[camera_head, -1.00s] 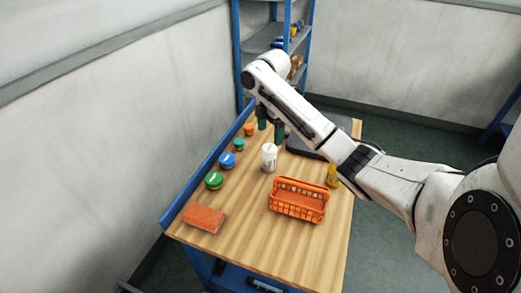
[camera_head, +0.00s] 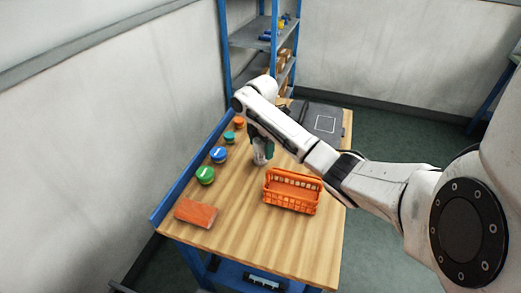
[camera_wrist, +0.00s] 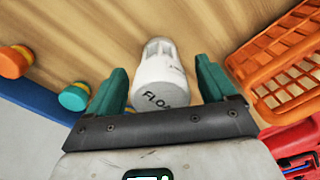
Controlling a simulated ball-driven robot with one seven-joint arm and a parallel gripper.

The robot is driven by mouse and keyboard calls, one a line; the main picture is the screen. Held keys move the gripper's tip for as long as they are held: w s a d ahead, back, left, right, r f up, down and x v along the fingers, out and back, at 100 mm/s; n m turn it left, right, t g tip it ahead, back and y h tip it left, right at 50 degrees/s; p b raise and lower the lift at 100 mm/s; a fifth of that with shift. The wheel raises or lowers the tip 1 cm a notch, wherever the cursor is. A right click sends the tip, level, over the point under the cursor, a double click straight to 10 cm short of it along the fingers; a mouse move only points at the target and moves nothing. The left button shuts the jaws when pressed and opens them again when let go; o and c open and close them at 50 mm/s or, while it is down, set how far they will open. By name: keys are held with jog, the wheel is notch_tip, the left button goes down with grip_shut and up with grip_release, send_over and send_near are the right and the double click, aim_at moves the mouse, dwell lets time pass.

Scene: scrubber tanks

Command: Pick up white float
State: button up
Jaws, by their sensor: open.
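The white float (camera_wrist: 162,75) stands on the wooden table, with lettering that begins "FLOA" on it in the wrist view. In the head view the white float (camera_head: 262,158) is partly hidden behind my gripper. My gripper (camera_wrist: 160,82) is open, with one green finger on each side of the float. A gap shows between the float and each finger. In the head view my gripper (camera_head: 260,148) is low over the table at the float.
An orange basket (camera_head: 292,191) stands right of the float. Green (camera_head: 205,175), blue (camera_head: 219,155), teal (camera_head: 229,138) and orange (camera_head: 239,123) round pieces line the left side. An orange-red block (camera_head: 195,213) lies at the front left. A dark flat pad (camera_head: 323,120) lies at the back.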

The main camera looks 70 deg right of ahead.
jog(key=shift+c, duration=0.3)
jog(key=c, duration=1)
jog(key=shift+r, duration=0.1)
